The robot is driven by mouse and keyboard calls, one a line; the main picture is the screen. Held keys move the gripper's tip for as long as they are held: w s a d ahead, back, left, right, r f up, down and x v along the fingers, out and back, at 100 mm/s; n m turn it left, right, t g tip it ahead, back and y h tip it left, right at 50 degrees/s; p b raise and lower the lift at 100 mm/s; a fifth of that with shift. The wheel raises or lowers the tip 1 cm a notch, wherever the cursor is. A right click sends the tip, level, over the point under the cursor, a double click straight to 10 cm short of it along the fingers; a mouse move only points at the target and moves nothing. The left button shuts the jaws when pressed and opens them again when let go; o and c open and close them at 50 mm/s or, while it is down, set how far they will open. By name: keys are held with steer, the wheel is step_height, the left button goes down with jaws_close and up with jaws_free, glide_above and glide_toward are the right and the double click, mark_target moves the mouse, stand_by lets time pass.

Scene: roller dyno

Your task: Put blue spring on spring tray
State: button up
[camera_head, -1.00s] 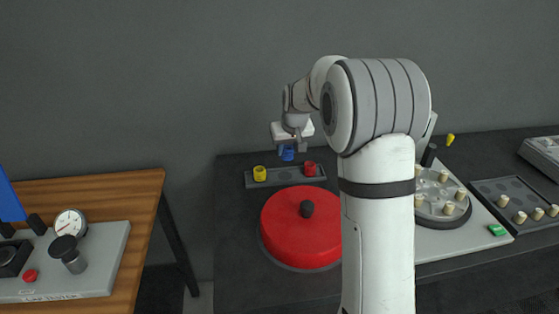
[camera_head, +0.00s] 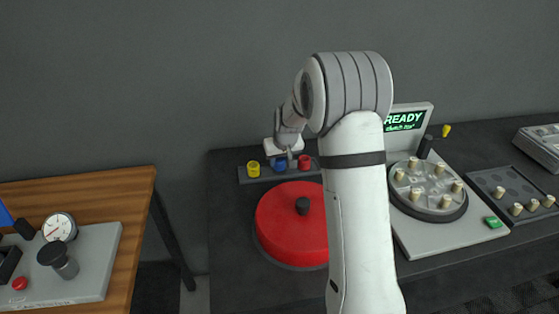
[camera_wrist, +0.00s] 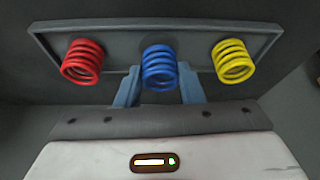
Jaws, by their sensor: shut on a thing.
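The blue spring (camera_wrist: 159,67) stands between the red spring (camera_wrist: 83,62) and the yellow spring (camera_wrist: 233,61) at the grey spring tray (camera_wrist: 120,38) in the wrist view. My gripper (camera_wrist: 157,85) has one finger on each side of the blue spring and is shut on it. In the head view the blue spring (camera_head: 278,164) is at the middle of the spring tray (camera_head: 246,179), under my gripper (camera_head: 284,158). The yellow spring (camera_head: 253,169) and red spring (camera_head: 304,162) stand on either side. I cannot tell whether the blue spring's bottom touches the tray.
A red round cover with a black knob (camera_head: 280,225) lies in front of the tray. To the right is a machine with a READY screen (camera_head: 405,120) and a round plate of pegs. A wooden table with a tester (camera_head: 85,270) stands at left, across a gap.

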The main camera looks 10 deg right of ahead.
steer(key=shift+f, duration=0.3)
steer(key=shift+f, duration=0.1)
steer(key=o, duration=1)
steer(key=b+v, duration=0.1)
steer(key=v, duration=1.1)
steer(key=shift+m+g, duration=0.6)
steer(key=shift+g, duration=0.2)
steer(key=s, duration=1.1)
steer(key=s+r, duration=0.1)
steer(key=s, duration=1)
steer(key=s+r, duration=0.1)
steer(key=s, duration=1)
steer(key=shift+a, duration=0.2)
